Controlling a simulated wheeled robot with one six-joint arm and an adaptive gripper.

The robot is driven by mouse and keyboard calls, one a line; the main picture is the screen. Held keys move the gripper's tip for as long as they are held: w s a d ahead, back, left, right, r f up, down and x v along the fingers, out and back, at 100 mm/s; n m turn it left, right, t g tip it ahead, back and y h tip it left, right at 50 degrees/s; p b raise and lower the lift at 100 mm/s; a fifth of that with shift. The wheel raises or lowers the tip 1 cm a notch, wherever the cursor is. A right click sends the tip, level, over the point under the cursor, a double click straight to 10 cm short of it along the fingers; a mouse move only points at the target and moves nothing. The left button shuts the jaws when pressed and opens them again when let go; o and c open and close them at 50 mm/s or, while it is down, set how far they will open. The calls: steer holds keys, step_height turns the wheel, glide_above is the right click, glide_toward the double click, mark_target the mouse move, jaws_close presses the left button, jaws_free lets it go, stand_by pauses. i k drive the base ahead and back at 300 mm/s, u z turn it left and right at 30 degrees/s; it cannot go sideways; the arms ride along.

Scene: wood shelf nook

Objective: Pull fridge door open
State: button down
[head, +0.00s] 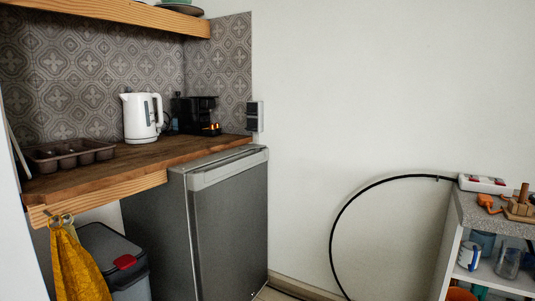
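The fridge (170,220) is a small dark grey unit under the right end of the wooden counter. Its door (232,235) faces front right and looks closed. A lighter grey band (228,171) runs along the top of the door. The lowest part of the fridge is cut off by the picture's bottom edge. My gripper is not in view.
A wooden counter (110,173) holds a muffin tin (70,155), a white kettle (139,118) and a black coffee machine (192,112). A bin (112,255) and yellow cloth (78,265) are left of the fridge. A black cable (334,225) arcs toward the right shelf (452,235).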

mark_target(228, 198)
steer(key=z, duration=0.2)
steer(key=i, duration=1.15)
steer(key=u, duration=0.2)
